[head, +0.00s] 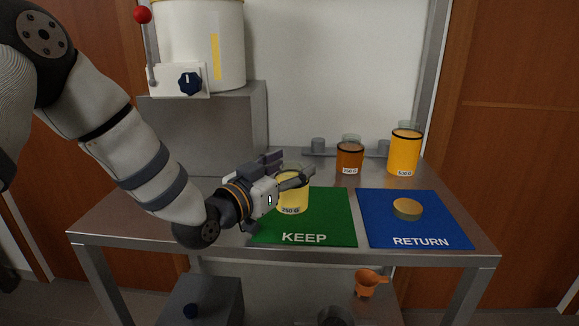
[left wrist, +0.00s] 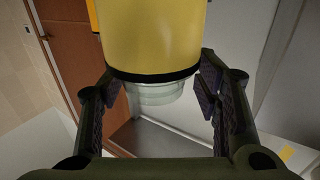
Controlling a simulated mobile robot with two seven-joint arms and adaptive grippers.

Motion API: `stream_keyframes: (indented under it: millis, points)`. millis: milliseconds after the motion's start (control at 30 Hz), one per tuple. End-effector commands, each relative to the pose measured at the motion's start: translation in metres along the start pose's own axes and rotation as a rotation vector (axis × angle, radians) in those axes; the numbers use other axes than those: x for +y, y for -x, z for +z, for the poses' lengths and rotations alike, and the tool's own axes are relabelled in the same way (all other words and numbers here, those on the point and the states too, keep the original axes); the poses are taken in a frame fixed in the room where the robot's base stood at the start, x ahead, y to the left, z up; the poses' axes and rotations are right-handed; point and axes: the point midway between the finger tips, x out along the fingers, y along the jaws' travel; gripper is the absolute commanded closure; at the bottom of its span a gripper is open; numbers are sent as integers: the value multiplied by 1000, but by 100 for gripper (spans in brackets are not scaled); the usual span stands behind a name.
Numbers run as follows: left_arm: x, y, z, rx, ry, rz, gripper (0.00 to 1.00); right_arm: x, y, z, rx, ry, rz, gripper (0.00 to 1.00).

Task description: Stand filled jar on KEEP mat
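A yellow-filled jar (head: 292,200) with a "250" label is upright over the back left part of the green KEEP mat (head: 330,225). I cannot tell whether its base touches the mat. My left gripper (head: 296,180) comes in from the left, with its fingers on either side of the jar's upper part. In the left wrist view, the jar (left wrist: 155,35) shows its dark band and clear glass end. My right gripper is out of view.
A blue RETURN mat (head: 425,228) with a round golden disc (head: 407,209) lies at the right. An amber jar (head: 349,157) and a taller orange jar (head: 403,153) stand behind. A white tank (head: 200,45) is on a grey block (head: 205,130).

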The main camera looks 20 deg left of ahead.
Motion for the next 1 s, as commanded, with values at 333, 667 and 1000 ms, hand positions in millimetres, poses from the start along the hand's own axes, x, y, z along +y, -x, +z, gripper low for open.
stream_keyframes:
  millis: [333,667,1000]
  points:
    - [0,0,-3,1,0,0,33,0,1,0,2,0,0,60]
    - [0,65,-9,3,3,-1,33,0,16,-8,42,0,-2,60]
    - [0,119,-5,0,0,0,33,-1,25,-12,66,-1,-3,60]
